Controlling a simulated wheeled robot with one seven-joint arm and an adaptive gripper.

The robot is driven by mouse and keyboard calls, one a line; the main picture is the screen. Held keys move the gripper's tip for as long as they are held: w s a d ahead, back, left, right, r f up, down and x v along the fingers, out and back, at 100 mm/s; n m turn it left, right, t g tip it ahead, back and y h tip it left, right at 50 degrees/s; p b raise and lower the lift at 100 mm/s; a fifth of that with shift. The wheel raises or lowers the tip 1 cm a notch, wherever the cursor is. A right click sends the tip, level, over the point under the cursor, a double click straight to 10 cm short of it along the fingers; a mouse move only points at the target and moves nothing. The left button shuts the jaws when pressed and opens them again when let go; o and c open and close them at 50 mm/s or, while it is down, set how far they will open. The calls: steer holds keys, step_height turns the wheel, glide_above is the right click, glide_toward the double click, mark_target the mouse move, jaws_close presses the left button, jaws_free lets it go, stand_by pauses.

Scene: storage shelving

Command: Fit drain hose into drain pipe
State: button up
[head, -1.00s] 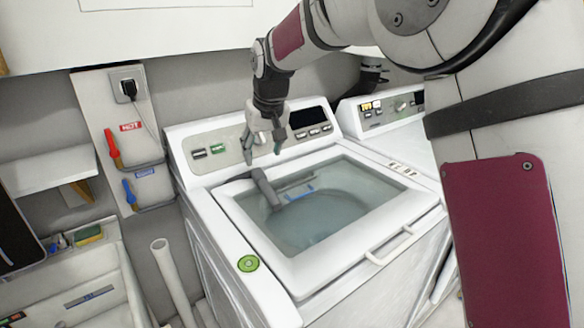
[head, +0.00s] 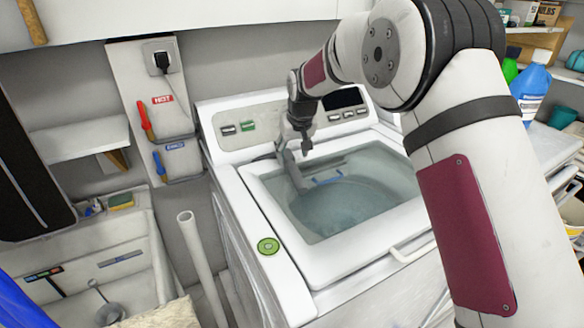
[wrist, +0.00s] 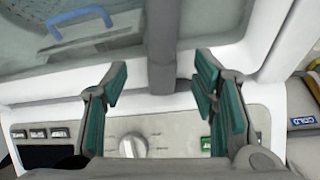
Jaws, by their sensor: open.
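The grey drain hose (head: 293,172) lies over the rear left of the washer lid, its bent end on the glass. My gripper (head: 302,145) is open just above and beside the hose in the head view. In the wrist view the hose (wrist: 160,45) runs between the spread green-padded fingers of my gripper (wrist: 161,78), with gaps on both sides. I cannot tell its exact depth relative to the fingertips. The drain pipe (head: 200,270) is a white, open-topped upright tube on the floor, left of the washer and well away from my gripper.
The white washer (head: 262,218) has a raised control panel (head: 240,130) behind the hose. A valve board (head: 130,95) with red and blue handles hangs on the wall above the pipe. A sink (head: 70,245) stands left of the pipe. A blue handle (wrist: 82,24) shows inside the washer.

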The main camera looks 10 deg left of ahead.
mark_target(290, 159)
steer(key=x, duration=0.4)
steer(key=shift+w+a+f, duration=0.15)
steer(key=shift+a+f, duration=0.05)
jaws_close()
